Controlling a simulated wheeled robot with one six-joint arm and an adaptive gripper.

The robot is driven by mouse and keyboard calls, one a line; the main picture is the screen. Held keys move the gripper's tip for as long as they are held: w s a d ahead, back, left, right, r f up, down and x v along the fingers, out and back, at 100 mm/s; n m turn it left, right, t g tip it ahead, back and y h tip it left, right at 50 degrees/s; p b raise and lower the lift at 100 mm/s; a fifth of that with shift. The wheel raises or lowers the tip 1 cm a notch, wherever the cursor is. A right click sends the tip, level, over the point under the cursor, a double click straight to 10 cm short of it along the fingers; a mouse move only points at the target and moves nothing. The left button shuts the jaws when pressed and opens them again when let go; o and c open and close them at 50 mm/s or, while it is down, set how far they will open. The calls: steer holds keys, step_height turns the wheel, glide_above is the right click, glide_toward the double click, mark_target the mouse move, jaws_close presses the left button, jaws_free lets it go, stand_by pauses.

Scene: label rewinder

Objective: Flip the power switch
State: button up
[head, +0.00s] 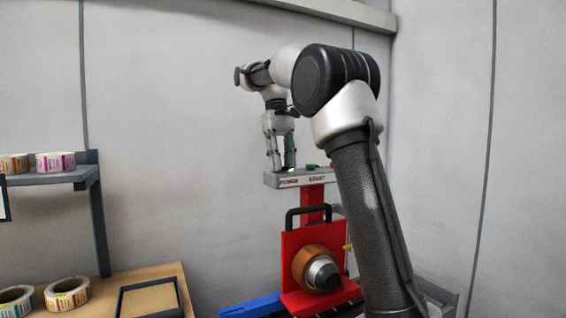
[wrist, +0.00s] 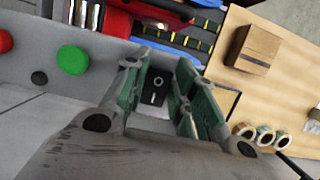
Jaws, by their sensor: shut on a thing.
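The power switch (wrist: 158,88) is a small black rocker with white marks, seen in the wrist view between my green finger pads. My gripper (wrist: 164,80) points down at it, with a pad on either side, and is shut on it. In the head view my gripper (head: 280,167) is at the left end of the grey control box (head: 300,181), above its POWER label. The switch cannot be made out clearly there. How firmly the pads touch the switch cannot be seen.
A green start button (wrist: 73,59) and a red button (wrist: 4,41) are beside the switch. The red rewinder (head: 300,245) with its roll (head: 308,262) stands below the box. A wooden table (wrist: 268,90) holds a cardboard box (wrist: 253,50) and label rolls (wrist: 264,136). A shelf (head: 60,177) is at left.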

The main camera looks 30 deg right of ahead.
steer(key=o, duration=1)
